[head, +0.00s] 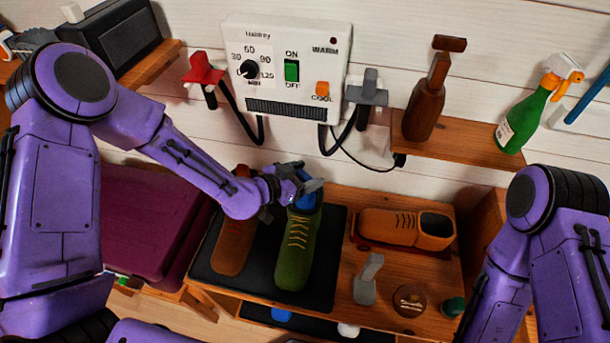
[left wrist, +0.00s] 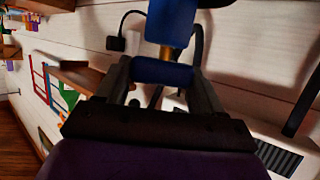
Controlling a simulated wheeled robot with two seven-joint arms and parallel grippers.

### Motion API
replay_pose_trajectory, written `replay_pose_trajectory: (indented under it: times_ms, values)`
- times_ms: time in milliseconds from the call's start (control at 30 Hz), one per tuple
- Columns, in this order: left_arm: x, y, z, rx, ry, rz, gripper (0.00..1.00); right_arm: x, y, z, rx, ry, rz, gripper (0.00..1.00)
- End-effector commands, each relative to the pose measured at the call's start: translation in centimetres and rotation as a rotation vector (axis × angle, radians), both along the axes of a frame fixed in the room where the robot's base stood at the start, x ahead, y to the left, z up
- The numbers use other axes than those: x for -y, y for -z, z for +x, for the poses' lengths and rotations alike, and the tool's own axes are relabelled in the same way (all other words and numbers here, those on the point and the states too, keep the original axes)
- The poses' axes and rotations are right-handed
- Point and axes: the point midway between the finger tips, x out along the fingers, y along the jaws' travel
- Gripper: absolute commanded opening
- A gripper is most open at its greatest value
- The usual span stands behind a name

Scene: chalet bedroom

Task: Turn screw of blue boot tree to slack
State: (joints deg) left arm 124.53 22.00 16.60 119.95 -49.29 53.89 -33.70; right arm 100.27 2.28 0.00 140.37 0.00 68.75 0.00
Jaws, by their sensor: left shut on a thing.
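The green boot (head: 298,250) with yellow laces stands on a black mat (head: 325,285). The blue boot tree (head: 313,201) shows at the boot's top opening, partly covered by my left gripper (head: 304,184). In the left wrist view, a blue crosspiece (left wrist: 163,72) of the screw lies between my left fingers, which are shut on it. A larger blue part of the boot tree (left wrist: 170,25) shows beyond it, joined by a brass-coloured shaft (left wrist: 166,51). How far the screw is turned cannot be told. My right gripper is outside the head view.
A brown boot (head: 233,245) stands just left of the green one. An orange-brown boot (head: 392,227) lies in a tray to the right. A grey tool (head: 367,280) and round tin (head: 409,300) stand nearer. The white dryer box (head: 285,75) hangs above.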

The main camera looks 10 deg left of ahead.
Motion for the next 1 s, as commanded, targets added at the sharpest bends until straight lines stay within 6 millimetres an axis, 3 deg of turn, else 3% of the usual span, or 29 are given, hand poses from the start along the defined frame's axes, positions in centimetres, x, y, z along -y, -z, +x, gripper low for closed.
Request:
replay_pose_trajectory:
  times_ms: [333,700,1000]
  values:
    - [0.2,0.1,-0.1,0.000,-0.289,0.005,0.37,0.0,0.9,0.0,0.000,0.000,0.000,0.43]
    - [0.1,0.0,-0.1,0.000,-0.589,0.003,0.37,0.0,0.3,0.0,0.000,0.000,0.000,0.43]
    - [0.1,0.0,0.0,0.000,-0.730,-0.001,0.37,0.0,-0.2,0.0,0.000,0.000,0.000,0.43]
